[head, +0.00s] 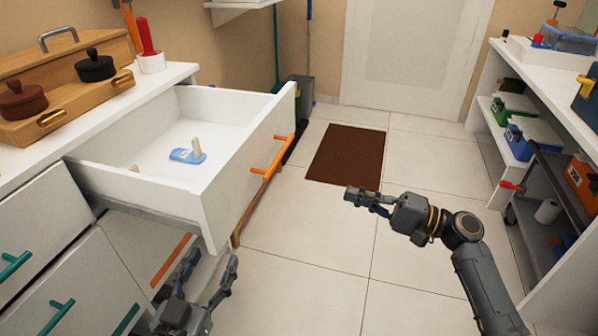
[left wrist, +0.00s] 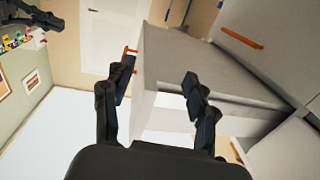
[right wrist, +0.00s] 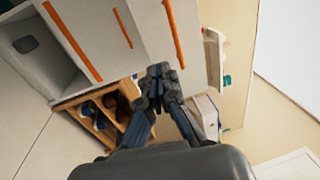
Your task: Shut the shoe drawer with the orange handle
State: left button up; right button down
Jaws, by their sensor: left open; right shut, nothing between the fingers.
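A white drawer (head: 246,178) with an orange bar handle (head: 265,165) stands pulled out at the left. A blue-labelled item (head: 188,154) with a pale peg lies inside. My left gripper (head: 212,268) is open and empty, below the drawer's near corner. In the left wrist view, the drawer (left wrist: 152,75) appears between its spread fingers (left wrist: 160,95); contact cannot be told. My right gripper (head: 350,196) is shut and empty, out over the floor to the right of the drawer. In the right wrist view, a wooden rack holding dark shoes (right wrist: 105,115) shows beyond its closed fingers (right wrist: 158,75).
Grey fronts with teal handles (head: 58,316) are at the lower left. A wooden box (head: 70,105) with dark pots sits on the counter. A brown mat (head: 346,155) lies on the open tiled floor. A shelf unit (head: 560,90) and a dark cart (head: 540,205) line the right side.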

aim_at(207, 237)
pick_arm(q)
notch_tip(207, 237, up, 2)
jog(key=shift+d+r+t, duration=0.1)
jog(key=shift+t, duration=0.3)
jog(key=r, duration=0.1)
jog(key=r+t, duration=0.1)
jog(key=r+t+h+b, duration=0.1)
jog(key=shift+s+d+r, duration=0.15)
jog(key=shift+s+r, duration=0.1)
jog(key=shift+r, duration=0.1)
jog(key=shift+s+r+t, duration=0.1)
jog(key=shift+r+t, duration=0.2)
jog(key=shift+t, duration=0.1)
pick_arm(e)
jog(key=w+a+r, duration=0.2)
jog(key=a, duration=0.4)
jog(key=w+a+r+y, duration=0.1)
jog(key=w+a+r, duration=0.1)
jog(key=a, duration=0.5)
jog(key=shift+w+r+n+g, duration=0.2)
jog(key=shift+r+n+g, duration=0.1)
jog(key=shift+r+n, duration=0.15)
jog(key=shift+a, duration=0.1)
